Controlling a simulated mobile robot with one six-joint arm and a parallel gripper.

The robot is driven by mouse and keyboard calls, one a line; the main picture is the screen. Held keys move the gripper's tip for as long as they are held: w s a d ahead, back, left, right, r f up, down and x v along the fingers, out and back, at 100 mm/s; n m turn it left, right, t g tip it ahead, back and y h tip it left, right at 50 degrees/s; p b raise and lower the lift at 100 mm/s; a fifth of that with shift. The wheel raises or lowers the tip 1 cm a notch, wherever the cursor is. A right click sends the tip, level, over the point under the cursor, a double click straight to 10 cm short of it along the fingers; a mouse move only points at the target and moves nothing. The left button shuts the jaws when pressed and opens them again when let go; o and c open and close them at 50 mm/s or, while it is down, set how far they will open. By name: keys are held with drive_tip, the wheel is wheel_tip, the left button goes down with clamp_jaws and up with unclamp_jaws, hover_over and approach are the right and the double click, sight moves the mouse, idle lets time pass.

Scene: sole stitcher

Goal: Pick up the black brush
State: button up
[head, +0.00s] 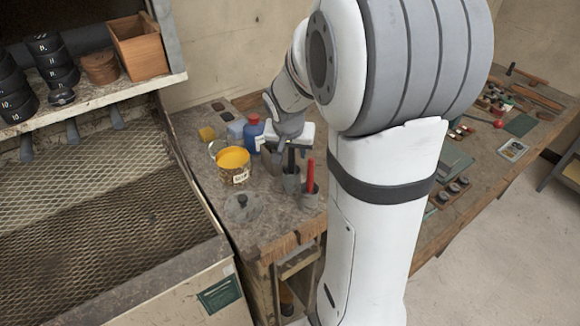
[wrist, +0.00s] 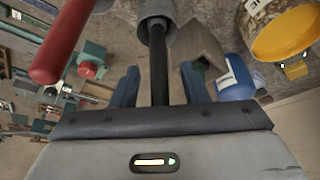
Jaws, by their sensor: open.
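The black brush (head: 291,157) stands handle up in a small grey cup (head: 291,181) on the workbench, under my gripper. In the wrist view, the dark handle of the black brush (wrist: 158,62) runs between the two fingers of my open gripper (wrist: 160,80), with a gap on each side. The grey cup (wrist: 154,9) shows at the top of that view. The brush's lower end is hidden in the cup. In the head view my arm and wrist hide part of the gripper.
A red-handled tool (head: 311,172) stands in a cup just right of the brush; its handle (wrist: 62,40) is close left in the wrist view. A yellow pot (head: 233,158) and a blue bottle (head: 252,132) stand left of the brush. A lid-like disc (head: 243,206) lies in front.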

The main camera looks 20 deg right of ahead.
drive_tip(key=shift+c, duration=0.4)
clamp_jaws()
